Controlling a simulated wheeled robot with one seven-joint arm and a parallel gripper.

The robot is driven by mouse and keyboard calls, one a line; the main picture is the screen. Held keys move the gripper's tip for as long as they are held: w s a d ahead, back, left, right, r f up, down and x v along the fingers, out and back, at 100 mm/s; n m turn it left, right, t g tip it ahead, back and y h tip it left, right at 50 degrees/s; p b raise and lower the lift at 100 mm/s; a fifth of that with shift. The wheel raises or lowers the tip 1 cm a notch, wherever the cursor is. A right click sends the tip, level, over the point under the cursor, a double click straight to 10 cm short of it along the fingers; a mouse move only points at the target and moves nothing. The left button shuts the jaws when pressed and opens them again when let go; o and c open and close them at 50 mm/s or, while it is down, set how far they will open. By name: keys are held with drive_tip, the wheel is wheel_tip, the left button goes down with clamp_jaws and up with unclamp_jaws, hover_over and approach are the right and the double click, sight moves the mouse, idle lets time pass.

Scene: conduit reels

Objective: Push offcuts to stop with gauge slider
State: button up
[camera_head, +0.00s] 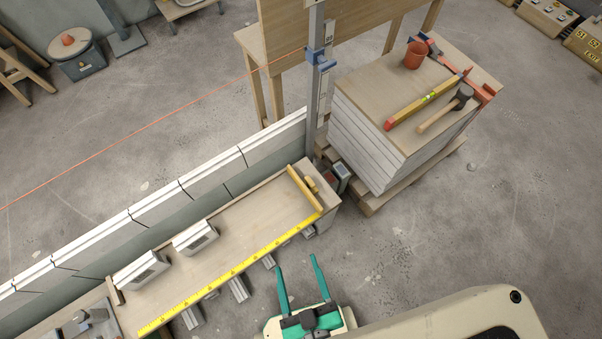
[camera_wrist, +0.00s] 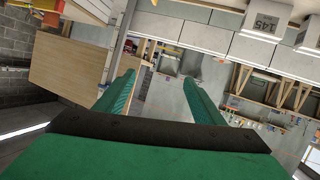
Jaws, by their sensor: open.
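Two white block offcuts with grey ends lie on the wooden bench (camera_head: 250,215): a nearer-left one (camera_head: 142,270) and one farther right (camera_head: 195,237), with a gap between them. A wooden crosspiece with a short grip, seemingly the gauge slider (camera_head: 304,188), lies across the bench's right end, well apart from both offcuts. A small upright wooden strip, perhaps the stop (camera_head: 114,291), stands just left of the left offcut. My gripper (camera_head: 298,265) is open and empty, off the bench's front edge, below the slider. Its fingers also show in the wrist view (camera_wrist: 158,80), with nothing between them.
A yellow tape (camera_head: 235,273) runs along the bench's front edge, with metal brackets beside it. A low white block wall (camera_head: 185,190) lines the back. A metal post (camera_head: 313,100) stands behind the right end.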

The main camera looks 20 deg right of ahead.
drive_tip(key=s+d+f+n+g+y, duration=0.1)
drive_tip(key=d+f+n+g, duration=0.25)
drive_tip(key=d+f, duration=0.35)
drive_tip(key=s+d+f+n+g+y, duration=0.15)
drive_tip(key=d+f+n, duration=0.3)
drive_tip(key=f, duration=0.55)
drive_tip(key=w+d+f+n+g+h, duration=0.1)
drive_tip(key=w+d+f+n+g, duration=0.1)
drive_tip(key=w+d+f, duration=0.3)
drive_tip(key=w+d+f+n+g+h, duration=0.1)
drive_tip(key=w+d+n+g, duration=0.15)
drive_tip(key=d, duration=0.45)
drive_tip(key=w+d+n+g, duration=0.1)
drive_tip(key=w+d+n, duration=0.15)
drive_tip(key=w, duration=0.65)
wheel_tip(320, 180, up, 5)
drive_tip(key=n+g, duration=0.4)
drive_tip(key=n, duration=0.1)
hover_over(310, 181)
drive_tip(key=shift+h, duration=0.25)
wheel_tip(310, 181, down, 11)
drive_tip(key=shift+f, duration=0.1)
